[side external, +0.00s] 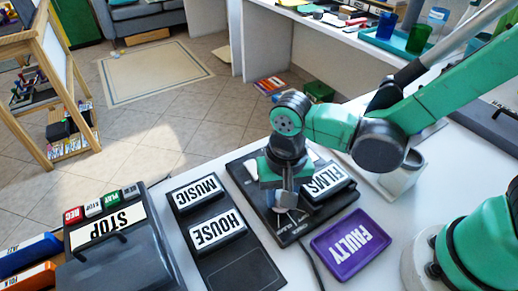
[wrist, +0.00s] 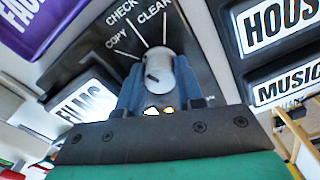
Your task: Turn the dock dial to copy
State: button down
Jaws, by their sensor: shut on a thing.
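The dock (side external: 291,231) is a black panel on the white table in the side view. Its grey dial (wrist: 160,72) stands between my fingers in the wrist view, below the printed words COPY (wrist: 116,38), CHECK (wrist: 121,15) and CLEAR (wrist: 153,8), each with a white line. A small dark mark shows on the knob's upper left part; I cannot tell for sure which line it points to. My gripper (wrist: 160,90) is shut on the dial, one finger at each side. In the side view my gripper (side external: 285,198) is low over the dock and partly hides the dial.
A FILMS block (side external: 328,182) sits on the dock, right beside my gripper. A purple FAULTY tray (side external: 350,245) lies to the right. A black holder with MUSIC (side external: 197,190) and HOUSE (side external: 217,228) blocks is to the left, then a STOP machine (side external: 110,240). A dark cable runs near the dock.

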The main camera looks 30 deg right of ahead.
jog(key=shift+n, duration=2.2)
jog(key=c, duration=0.8)
grip_release()
jog(key=shift+c, duration=0.2)
jog(key=shift+r, duration=0.15)
jog(key=shift+r, duration=2.7)
